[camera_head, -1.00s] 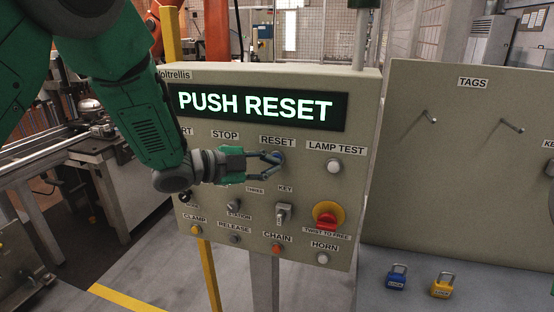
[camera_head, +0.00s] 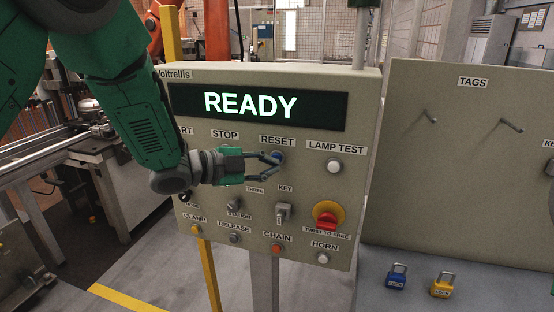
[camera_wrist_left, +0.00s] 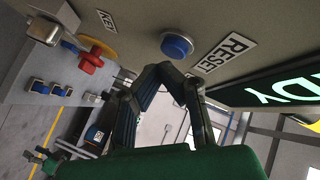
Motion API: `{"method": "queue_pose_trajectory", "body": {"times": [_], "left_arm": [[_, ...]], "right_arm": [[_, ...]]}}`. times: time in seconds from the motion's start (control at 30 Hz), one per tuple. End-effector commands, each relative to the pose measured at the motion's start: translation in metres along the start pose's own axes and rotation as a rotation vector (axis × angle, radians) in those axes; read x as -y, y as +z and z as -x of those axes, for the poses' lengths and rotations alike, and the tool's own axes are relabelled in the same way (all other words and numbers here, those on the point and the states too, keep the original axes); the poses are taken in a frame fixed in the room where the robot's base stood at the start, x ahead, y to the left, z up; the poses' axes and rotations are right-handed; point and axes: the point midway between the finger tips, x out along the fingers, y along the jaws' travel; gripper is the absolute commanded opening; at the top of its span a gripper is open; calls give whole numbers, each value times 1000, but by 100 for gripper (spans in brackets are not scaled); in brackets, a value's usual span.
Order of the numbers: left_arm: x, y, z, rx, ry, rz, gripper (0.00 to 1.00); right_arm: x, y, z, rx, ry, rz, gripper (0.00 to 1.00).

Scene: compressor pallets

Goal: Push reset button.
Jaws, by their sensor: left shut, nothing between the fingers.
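The blue reset button (camera_wrist_left: 177,45) sits on the beige control panel (camera_head: 300,185) under the RESET label (camera_head: 277,141). In the head view my left gripper (camera_head: 277,158) has its fingertips at the button and partly covers it. The left wrist view shows the fingers (camera_wrist_left: 162,68) bent together, shut with nothing between them, just beside the button. I cannot tell whether they touch it. The panel display (camera_head: 258,106) reads READY. My right gripper is not in view.
The white lamp test button (camera_head: 334,166) is right of reset. A key switch (camera_head: 283,212) and a red emergency stop (camera_head: 326,220) on yellow lie below. A tag board (camera_head: 460,170) stands at right, with blue (camera_head: 397,278) and yellow (camera_head: 441,285) padlocks below it.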

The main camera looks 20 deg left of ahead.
Motion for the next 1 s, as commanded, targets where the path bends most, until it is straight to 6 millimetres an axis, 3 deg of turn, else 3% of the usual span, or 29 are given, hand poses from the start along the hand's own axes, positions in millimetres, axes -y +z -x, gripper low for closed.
{"method": "queue_pose_trajectory", "body": {"times": [0.47,1.0], "left_arm": [[-5,-5,6,0,1,1,0],[-31,-31,42,0,1,1,0]], "right_arm": [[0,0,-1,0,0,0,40],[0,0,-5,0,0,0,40]]}}
